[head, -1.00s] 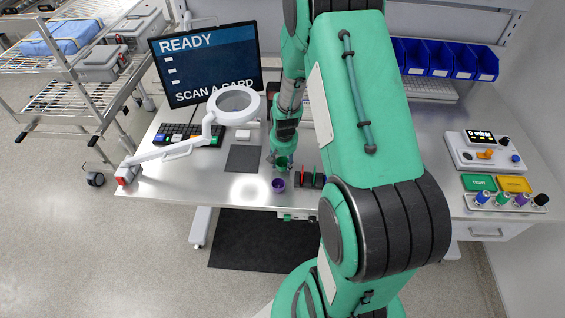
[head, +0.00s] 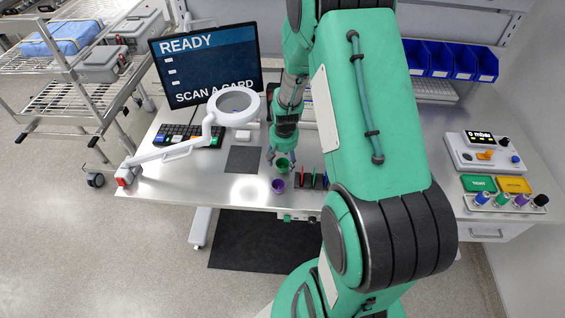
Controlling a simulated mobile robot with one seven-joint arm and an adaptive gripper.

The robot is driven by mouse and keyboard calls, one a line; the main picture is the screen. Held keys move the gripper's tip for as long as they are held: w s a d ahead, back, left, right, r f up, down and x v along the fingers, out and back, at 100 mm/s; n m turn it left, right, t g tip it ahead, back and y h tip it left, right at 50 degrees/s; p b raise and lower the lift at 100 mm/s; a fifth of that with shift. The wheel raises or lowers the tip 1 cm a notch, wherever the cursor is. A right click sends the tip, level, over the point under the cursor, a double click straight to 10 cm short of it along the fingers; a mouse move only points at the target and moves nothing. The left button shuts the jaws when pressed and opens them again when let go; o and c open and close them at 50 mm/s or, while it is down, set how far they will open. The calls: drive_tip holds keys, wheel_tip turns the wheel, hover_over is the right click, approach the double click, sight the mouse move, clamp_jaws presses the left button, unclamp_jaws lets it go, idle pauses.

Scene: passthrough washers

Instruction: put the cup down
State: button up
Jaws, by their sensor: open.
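A green cup (head: 282,166) stands on the metal workbench (head: 180,178), just behind a purple cup (head: 278,186). The two cups look very close together; I cannot tell whether they touch. My gripper (head: 281,159) is open above and around the green cup's rim, with one finger to each side. I cannot tell whether a finger touches the cup.
A rack with coloured cards (head: 312,180) stands right of the cups. A dark pad (head: 243,159) and a ring magnifier lamp (head: 233,106) are to the left. A monitor (head: 207,63) stands behind. Clear bench lies left of the purple cup.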

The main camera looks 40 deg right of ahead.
wheel_tip(320, 180, up, 9)
drive_tip(key=s, duration=0.1)
drive_tip(key=shift+a, duration=0.25)
drive_tip(key=shift+r, duration=0.1)
idle(0.5)
wheel_tip(320, 180, up, 10)
drive_tip(key=n+t, duration=0.1)
hover_over(283, 172)
drive_tip(key=a, duration=0.6)
drive_tip(key=s+a+r+n+t, duration=0.15)
drive_tip(key=s+a+r, duration=0.25)
drive_tip(key=a+r, duration=0.6)
drive_tip(key=s+a+r+n+t, duration=0.1)
drive_tip(key=s+a+r, duration=0.4)
drive_tip(key=s+r, duration=0.1)
drive_tip(key=s+a+r+n+t, duration=0.1)
drive_tip(key=s+a+r+n, duration=0.1)
drive_tip(key=s+a+r, duration=0.3)
drive_tip(key=s+r, duration=0.1)
drive_tip(key=s, duration=0.2)
drive_tip(key=shift+s+a+y, duration=0.15)
drive_tip(key=shift+s+y, duration=0.15)
drive_tip(key=shift+f, duration=0.1)
